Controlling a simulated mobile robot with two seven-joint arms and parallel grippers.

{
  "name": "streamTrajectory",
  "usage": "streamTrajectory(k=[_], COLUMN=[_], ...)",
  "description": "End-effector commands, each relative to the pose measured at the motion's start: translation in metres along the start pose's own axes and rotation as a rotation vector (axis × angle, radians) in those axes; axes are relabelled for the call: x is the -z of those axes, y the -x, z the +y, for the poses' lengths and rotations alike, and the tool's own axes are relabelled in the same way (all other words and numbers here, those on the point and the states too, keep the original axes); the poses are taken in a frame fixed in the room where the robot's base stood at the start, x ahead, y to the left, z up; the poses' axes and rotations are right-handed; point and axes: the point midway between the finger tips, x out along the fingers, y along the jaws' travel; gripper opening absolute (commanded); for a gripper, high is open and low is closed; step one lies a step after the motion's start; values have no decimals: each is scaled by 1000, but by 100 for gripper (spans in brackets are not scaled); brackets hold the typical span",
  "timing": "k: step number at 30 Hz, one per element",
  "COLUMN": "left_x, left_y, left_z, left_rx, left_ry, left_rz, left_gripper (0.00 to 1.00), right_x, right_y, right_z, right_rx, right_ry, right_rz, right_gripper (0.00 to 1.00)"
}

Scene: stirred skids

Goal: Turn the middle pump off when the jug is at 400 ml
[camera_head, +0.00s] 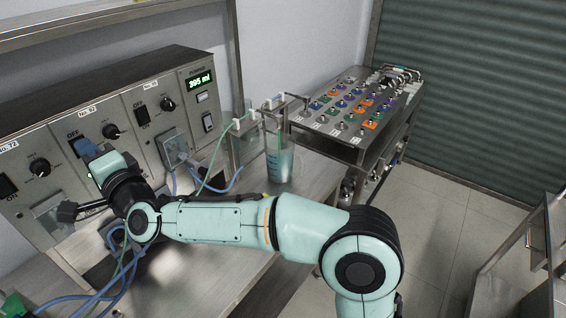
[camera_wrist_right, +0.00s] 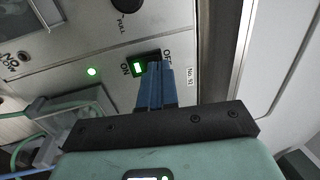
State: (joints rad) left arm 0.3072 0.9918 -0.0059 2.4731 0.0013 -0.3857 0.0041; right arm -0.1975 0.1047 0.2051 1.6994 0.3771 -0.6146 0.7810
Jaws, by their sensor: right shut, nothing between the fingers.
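The bench carries a row of steel pump panels. My right gripper (camera_head: 84,146) is shut and empty, its blue fingertips at the rocker switch of the middle panel (camera_head: 112,132). In the right wrist view the gripper (camera_wrist_right: 157,68) overlaps the OFF end of this switch (camera_wrist_right: 138,68), whose ON end glows green. I cannot tell if the tips touch it. A green lamp (camera_wrist_right: 92,71) is lit beside it. The clear jug (camera_head: 280,165) holds pale blue-green liquid, with a tube leading in. The display (camera_head: 200,80) reads 395 ml. My left gripper is not in view.
Neighbouring panels have their own switch (camera_head: 142,115) and knob (camera_head: 168,104). Blue and green tubes run across the bench (camera_head: 190,275). A steel rack with coloured knobs (camera_head: 350,105) stands beyond the jug. A metal cart (camera_head: 530,250) is at the right.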

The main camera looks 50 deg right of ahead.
Motion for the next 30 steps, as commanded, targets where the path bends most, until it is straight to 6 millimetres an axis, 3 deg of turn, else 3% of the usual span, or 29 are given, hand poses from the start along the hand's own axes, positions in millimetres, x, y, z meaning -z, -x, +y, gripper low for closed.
streamTrajectory(k=[23, 30], left_x=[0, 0], left_y=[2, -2], left_z=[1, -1], left_rx=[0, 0], left_ry=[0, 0], left_rz=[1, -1], left_gripper=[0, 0], right_x=[0, 0], right_y=[-12, -8], right_z=[2, 2], right_rx=[0, 0], right_ry=[0, 0], right_rz=[1, 0], right_gripper=[0, 0])
